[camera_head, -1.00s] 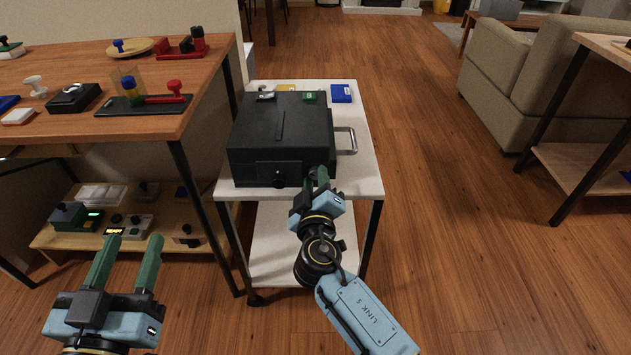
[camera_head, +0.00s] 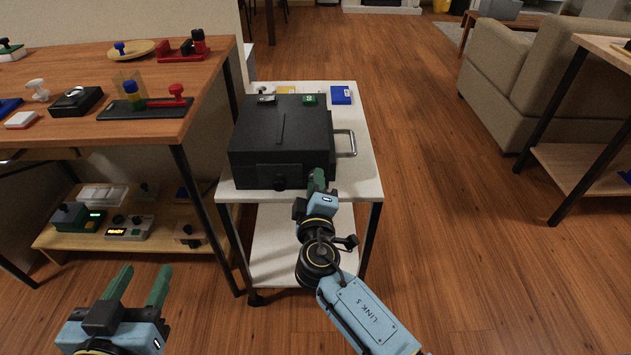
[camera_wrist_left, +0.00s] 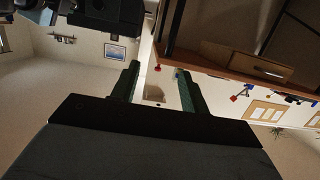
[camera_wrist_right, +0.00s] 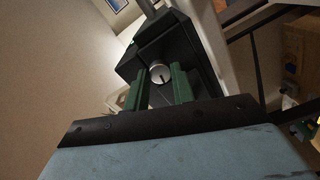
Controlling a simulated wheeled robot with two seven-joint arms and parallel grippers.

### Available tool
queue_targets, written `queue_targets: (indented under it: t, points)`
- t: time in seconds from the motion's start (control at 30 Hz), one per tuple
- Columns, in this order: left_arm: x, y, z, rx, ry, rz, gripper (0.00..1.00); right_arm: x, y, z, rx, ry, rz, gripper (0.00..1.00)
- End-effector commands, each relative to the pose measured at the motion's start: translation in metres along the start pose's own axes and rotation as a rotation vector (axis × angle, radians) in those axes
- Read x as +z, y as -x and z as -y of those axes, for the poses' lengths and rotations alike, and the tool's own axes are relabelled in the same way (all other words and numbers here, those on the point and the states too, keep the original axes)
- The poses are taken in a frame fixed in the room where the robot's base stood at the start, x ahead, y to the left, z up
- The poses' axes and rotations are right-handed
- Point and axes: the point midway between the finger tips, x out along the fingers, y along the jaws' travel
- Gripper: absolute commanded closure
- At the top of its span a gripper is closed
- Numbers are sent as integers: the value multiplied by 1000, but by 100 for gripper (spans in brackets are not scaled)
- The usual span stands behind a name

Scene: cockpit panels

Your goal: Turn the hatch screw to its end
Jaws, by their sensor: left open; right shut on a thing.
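A black box (camera_head: 280,140) stands on a small white table, its front facing me. In the right wrist view a silver round screw (camera_wrist_right: 160,74) with a dark slot sits on the black box, between the fingertips of my right gripper (camera_wrist_right: 164,82). In the head view my right gripper (camera_head: 317,176) is at the box's lower right front corner and hides the screw. It is shut on the screw. My left gripper (camera_head: 144,274) is open and empty, low at the front left, away from the box.
The white table (camera_head: 362,165) has a metal handle (camera_head: 346,143) jutting over it from the box's right side. A blue block (camera_head: 341,95) lies behind. A wooden workbench (camera_head: 60,65) with several devices stands left.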

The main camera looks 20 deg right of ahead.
Motion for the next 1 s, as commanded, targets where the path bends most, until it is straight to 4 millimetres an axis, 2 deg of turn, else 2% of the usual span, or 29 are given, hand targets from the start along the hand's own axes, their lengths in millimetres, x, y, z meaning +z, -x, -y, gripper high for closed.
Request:
queue_targets:
  t: [0.27, 0.47, 0.67, 0.87, 1.0]
  points:
    - [44, 14, 10, -25, -2, 284, 55, 0, 0, -1, -1, 266, 0, 98]
    - [80, 36, 17, -45, 2, 523, 55, -1, 0, -2, -2, 456, -2, 98]
    - [112, 72, 24, -68, 10, 783, 55, -1, 0, -2, -1, 646, 0, 98]
    - [137, 120, 30, -92, 26, 1063, 55, -1, 0, -2, -2, 837, -2, 98]
    - [158, 110, 36, -97, 14, 1081, 55, -1, 0, -2, -2, 969, -1, 98]
